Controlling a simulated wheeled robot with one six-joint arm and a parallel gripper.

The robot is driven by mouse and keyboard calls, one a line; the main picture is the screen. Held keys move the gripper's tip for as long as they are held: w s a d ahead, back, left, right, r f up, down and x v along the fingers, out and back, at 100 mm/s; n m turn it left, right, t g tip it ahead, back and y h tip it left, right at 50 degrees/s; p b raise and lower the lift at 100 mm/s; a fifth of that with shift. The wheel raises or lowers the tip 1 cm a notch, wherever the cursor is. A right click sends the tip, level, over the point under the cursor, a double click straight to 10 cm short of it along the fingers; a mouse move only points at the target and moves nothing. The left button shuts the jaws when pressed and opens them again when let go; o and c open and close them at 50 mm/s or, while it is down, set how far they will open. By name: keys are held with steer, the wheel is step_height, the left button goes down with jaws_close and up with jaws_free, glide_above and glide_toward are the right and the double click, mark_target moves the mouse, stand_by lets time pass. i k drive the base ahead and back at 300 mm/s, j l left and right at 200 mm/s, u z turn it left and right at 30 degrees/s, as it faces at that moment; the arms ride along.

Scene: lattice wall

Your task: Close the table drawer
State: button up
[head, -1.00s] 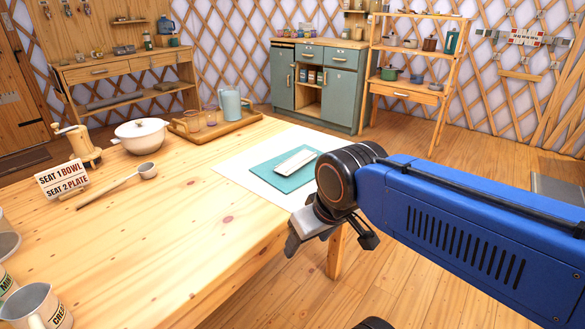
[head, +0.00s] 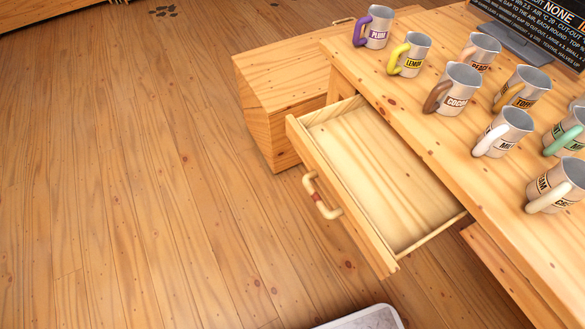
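The table drawer (head: 375,180) is pulled open from under the wooden table (head: 440,140) in the head view. It looks empty, with a bare light wood bottom.
Several labelled metal mugs with coloured handles, such as the plum mug (head: 377,27), stand on the tabletop. A screen (head: 530,30) is at the back right. A wooden cabinet (head: 285,90) stands beside the drawer. A pale-rimmed object (head: 365,318) shows at the bottom. Floor to the left is clear.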

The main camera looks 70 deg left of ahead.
mark_target(391, 203)
steer(key=u, duration=2.2)
steer(key=l, duration=0.3)
steer(key=k+l, duration=0.1)
steer(key=l, duration=0.2)
